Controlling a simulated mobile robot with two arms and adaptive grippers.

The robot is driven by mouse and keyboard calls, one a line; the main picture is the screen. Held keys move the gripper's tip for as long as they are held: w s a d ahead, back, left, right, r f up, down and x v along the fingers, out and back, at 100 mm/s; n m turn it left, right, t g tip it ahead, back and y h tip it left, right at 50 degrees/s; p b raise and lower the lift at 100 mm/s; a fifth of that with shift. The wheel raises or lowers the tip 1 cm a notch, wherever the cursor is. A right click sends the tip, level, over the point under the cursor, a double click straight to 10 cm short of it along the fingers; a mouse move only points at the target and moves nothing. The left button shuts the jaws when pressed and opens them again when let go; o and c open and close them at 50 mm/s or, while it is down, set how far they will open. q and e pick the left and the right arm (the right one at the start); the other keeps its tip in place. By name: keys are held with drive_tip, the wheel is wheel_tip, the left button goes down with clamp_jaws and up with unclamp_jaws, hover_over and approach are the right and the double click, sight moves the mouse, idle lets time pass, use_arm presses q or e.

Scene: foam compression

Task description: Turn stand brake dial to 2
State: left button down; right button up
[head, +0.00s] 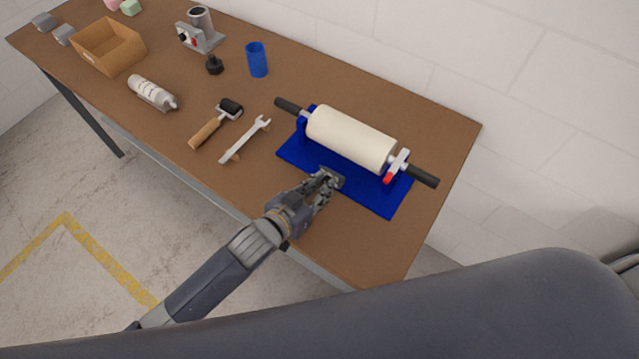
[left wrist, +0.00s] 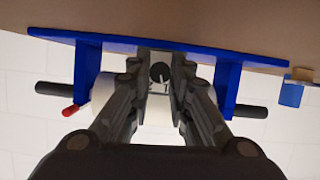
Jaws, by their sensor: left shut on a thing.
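The blue stand (head: 382,197) is at the right part of the table and carries a cream foam roller (head: 352,138) on a black shaft. In the left wrist view the stand (left wrist: 185,47) appears upside down. The brake dial (left wrist: 160,72), a round dark knob on a pale plate with small dark marks, shows between my fingers there. The number it points to is too small to read. My left gripper (head: 328,181) is at the stand's front side, its fingers shut on the dial. In the head view the gripper largely hides the dial. My right gripper is not in view.
A white clamp with a red tip (head: 393,170) sits at the roller's right end. Left of the stand lie a wrench (head: 245,140), a hand roller (head: 215,124) and a bottle (head: 152,93). A blue cup (head: 257,60) stands behind. The table's right front corner is clear.

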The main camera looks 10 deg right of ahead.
use_arm(q)
drive_tip(key=shift+s+d+m+t+y, duration=0.15)
drive_tip(key=shift+m+t+y, duration=0.25)
drive_tip(key=shift+m, duration=0.2)
drive_tip(key=shift+m+t+y, duration=0.4)
drive_tip(key=shift+m+t, duration=0.1)
drive_tip(key=shift+m, duration=0.4)
drive_tip(key=m+t+b, duration=0.1)
drive_tip(key=m+y+b, duration=0.1)
drive_tip(key=m+b, duration=0.1)
drive_tip(key=shift+s+d+f+t, duration=0.15)
drive_tip(key=shift+t, duration=0.25)
drive_tip(key=shift+b, duration=0.3)
drive_tip(key=shift+m, duration=0.3)
drive_tip(key=c, duration=1.5)
unclamp_jaws()
drive_tip(key=shift+c, duration=0.2)
drive_tip(key=shift+o, duration=0.4)
